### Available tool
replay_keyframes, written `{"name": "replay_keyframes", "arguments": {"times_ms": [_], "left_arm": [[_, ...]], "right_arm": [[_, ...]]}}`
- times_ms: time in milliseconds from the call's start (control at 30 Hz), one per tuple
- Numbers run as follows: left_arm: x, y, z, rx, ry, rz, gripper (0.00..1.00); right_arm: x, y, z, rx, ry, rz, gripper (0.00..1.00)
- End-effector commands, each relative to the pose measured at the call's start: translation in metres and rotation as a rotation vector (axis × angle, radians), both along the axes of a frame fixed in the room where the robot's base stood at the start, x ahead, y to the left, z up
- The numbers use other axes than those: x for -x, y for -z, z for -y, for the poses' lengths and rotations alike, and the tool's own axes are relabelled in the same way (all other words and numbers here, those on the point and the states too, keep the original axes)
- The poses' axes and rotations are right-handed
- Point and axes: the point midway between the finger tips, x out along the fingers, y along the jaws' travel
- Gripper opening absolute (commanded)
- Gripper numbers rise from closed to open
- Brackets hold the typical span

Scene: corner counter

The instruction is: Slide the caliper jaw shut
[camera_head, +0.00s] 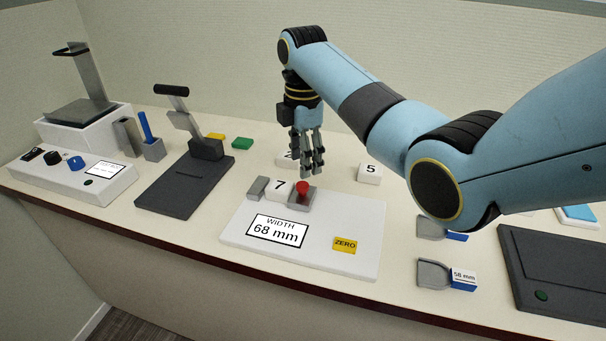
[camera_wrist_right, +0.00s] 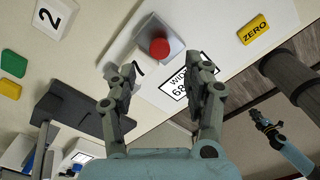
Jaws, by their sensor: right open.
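The caliper is a white board (camera_head: 350,215) with a grey fixed jaw (camera_head: 257,188) on the left and a grey sliding jaw (camera_head: 301,206) carrying a red knob (camera_head: 302,187). A white block marked 7 (camera_head: 279,193) sits between the jaws; I cannot tell whether both touch it. The display (camera_head: 277,231) reads WIDTH 68 mm. My right gripper (camera_head: 309,168) is open and empty, pointing down above and behind the knob. In the right wrist view the red knob (camera_wrist_right: 159,47) lies beyond the open fingers (camera_wrist_right: 160,80). My left gripper (camera_wrist_right: 262,124) appears small there, its opening unclear.
A yellow ZERO button (camera_head: 345,245) is on the board. Behind stand block 5 (camera_head: 369,173) and a block marked 2 (camera_wrist_right: 52,17). A dark lever device (camera_head: 185,187) stands left. Grey scoops (camera_head: 434,274) and a dark tray (camera_head: 555,275) lie right.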

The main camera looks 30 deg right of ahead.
Motion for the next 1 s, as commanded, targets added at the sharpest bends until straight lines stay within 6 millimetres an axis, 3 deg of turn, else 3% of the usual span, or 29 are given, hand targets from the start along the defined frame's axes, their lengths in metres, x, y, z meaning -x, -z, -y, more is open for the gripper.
{"name": "replay_keyframes", "arguments": {"times_ms": [100, 333, 1000], "left_arm": [[0.000, 0.000, 0.001, 0.001, 0.000, 0.000, 0.00], [0.000, 0.000, 0.001, 0.001, 0.000, 0.000, 0.00], [0.000, 0.000, 0.001, 0.002, 0.000, 0.000, 0.00]], "right_arm": [[-0.001, -0.027, 0.000, 0.000, 0.000, 0.004, 0.51], [0.000, -0.056, 0.000, 0.001, 0.001, 0.000, 0.51], [0.000, -0.060, 0.000, 0.000, 0.000, 0.000, 0.51]]}}
